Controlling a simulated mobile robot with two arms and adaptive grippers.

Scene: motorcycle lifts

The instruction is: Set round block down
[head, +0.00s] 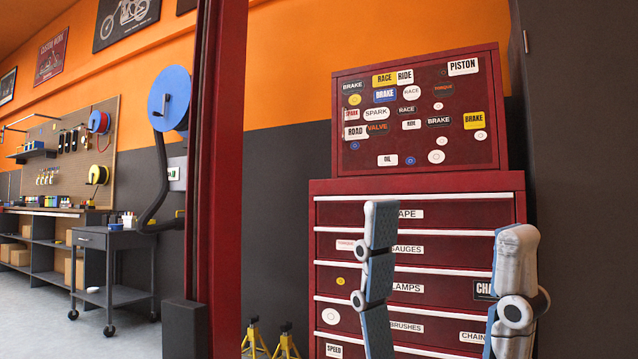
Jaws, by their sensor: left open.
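My left gripper (449,219) points upward at the lower right of the head view. Its two blue-and-grey fingers stand wide apart, with nothing between them. They show in front of the red tool cabinet (420,181) and cover parts of its drawer labels. I cannot tell how far the fingers are from the cabinet. No round block shows in this view. My right gripper is not in view.
A red upright post (222,150) stands left of the cabinet. Yellow stands (287,340) are on the floor between them. A dark wheeled cart (112,242) and a workbench (45,212) stand at the left, with open grey floor in front. A dark panel (585,150) closes off the right.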

